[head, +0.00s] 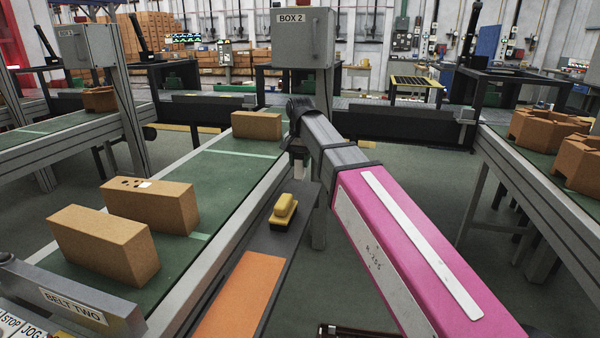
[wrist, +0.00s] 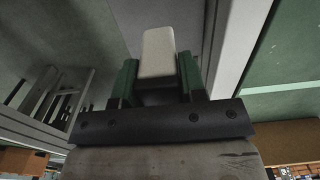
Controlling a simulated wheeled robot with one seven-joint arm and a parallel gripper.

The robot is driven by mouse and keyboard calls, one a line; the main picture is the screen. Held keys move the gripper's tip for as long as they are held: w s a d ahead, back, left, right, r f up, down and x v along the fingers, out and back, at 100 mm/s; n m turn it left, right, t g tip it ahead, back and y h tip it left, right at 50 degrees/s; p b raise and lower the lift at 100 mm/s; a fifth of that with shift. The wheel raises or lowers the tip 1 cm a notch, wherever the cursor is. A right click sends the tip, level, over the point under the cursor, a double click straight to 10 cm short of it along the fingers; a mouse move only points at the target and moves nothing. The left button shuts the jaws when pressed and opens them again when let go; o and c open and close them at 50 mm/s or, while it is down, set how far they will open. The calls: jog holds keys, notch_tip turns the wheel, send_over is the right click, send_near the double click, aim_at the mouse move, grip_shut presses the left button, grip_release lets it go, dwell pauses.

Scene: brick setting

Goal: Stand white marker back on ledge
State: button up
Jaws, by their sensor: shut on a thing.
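In the wrist view, a white marker (wrist: 158,52) stands out between the green-padded fingers of my gripper (wrist: 159,77). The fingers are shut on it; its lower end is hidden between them. In the head view, my gripper (head: 297,150) is small and partly hidden at the far end of my pink arm, above the far part of the ledge. The dark grey ledge (head: 267,243) runs along the right side of the green belt. I cannot tell whether the marker touches it.
A yellow block with a black base (head: 284,208) and an orange mat (head: 240,295) lie on the ledge. Cardboard boxes (head: 150,204) sit on the belt (head: 218,178). A grey post with a BOX 2 cabinet (head: 302,38) stands beyond my gripper.

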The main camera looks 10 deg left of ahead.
aim_at(300, 171)
jog(key=shift+f, duration=2.05)
jog(key=shift+f, duration=0.1)
jog(key=o, duration=0.8)
jog(key=shift+c, duration=0.2)
notch_tip(300, 171, up, 12)
jog(key=shift+r, duration=0.1)
